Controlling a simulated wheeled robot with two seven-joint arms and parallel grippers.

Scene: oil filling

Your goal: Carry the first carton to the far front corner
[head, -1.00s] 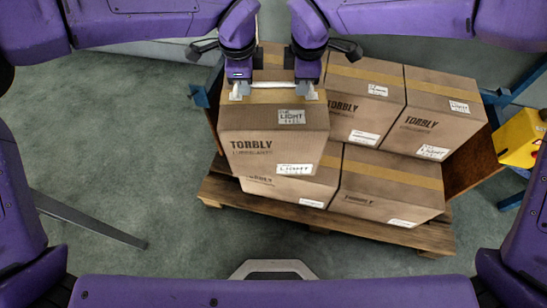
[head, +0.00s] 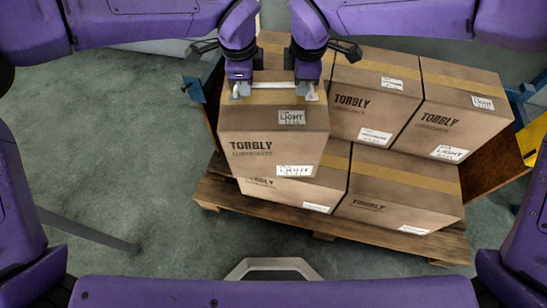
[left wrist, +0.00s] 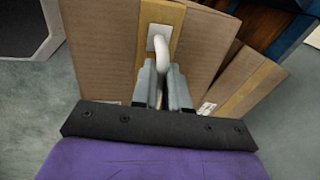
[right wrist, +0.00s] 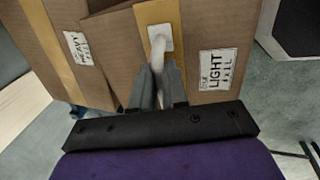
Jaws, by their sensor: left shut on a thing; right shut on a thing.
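The held carton (head: 273,130) is brown, printed TORBLY, with a tape strip and a LIGHT label on top. My left gripper (head: 240,92) and right gripper (head: 308,93) are at opposite sides of its top, each shut on a white handle. The handle and its plate show in the left wrist view (left wrist: 163,50) and the right wrist view (right wrist: 158,48). The carton hangs in front of the stack, hiding part of a lower carton (head: 310,188). The gap beneath it cannot be judged.
More cartons, including one at the back right (head: 450,120) and one at the lower right (head: 400,200), stand on a wooden pallet (head: 440,247). A yellow object (head: 533,135) and blue frame parts lie at the right edge.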

